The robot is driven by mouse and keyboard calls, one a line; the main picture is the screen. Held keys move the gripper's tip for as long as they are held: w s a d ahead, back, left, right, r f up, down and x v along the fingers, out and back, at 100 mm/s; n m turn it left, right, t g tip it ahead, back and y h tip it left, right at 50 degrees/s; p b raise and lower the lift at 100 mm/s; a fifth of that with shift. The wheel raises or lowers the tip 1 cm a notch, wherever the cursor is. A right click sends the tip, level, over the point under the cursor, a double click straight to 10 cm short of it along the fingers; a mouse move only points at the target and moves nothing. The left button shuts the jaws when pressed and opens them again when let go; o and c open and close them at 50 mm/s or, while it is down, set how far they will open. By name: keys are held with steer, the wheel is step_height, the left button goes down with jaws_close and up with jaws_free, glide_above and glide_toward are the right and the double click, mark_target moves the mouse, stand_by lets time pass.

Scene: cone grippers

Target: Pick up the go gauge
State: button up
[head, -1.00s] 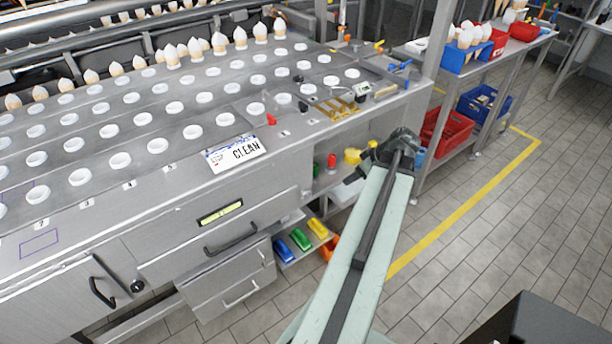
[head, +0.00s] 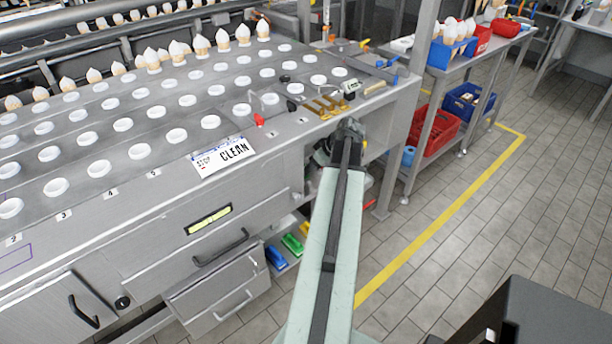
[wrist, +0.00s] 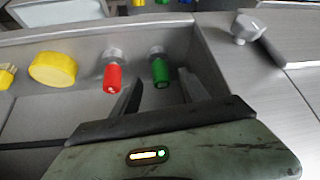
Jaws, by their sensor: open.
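Two gauge-like pieces with grey metal heads and coloured handles lie side by side in a grey tray or shelf in the wrist view. One is green (wrist: 160,72), likely the go gauge, and one is red (wrist: 112,76). My gripper (wrist: 160,77) is open and empty, its dark fingers on either side of the green handle's near end. I cannot tell whether they touch it. In the head view my arm reaches the right end of the steel bench (head: 240,190), and the green and red pieces are hidden there.
A yellow round piece (wrist: 52,69) lies left of the red one. A tray wall (wrist: 222,62) stands close right of the green piece, with a metal knob (wrist: 246,29) beyond it. In the head view, a sign (head: 223,156) lies on the bench and a shelf rack with a red crate (head: 436,129) stands right.

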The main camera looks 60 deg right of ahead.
steer(key=shift+w, duration=0.45)
steer(key=b+x, duration=0.4)
steer(key=x, duration=0.1)
steer(key=shift+d+f+b, duration=0.1)
steer(key=shift+f+b, duration=0.1)
steer(key=shift+b, duration=0.15)
steer(key=shift+r, duration=0.2)
jaws_close()
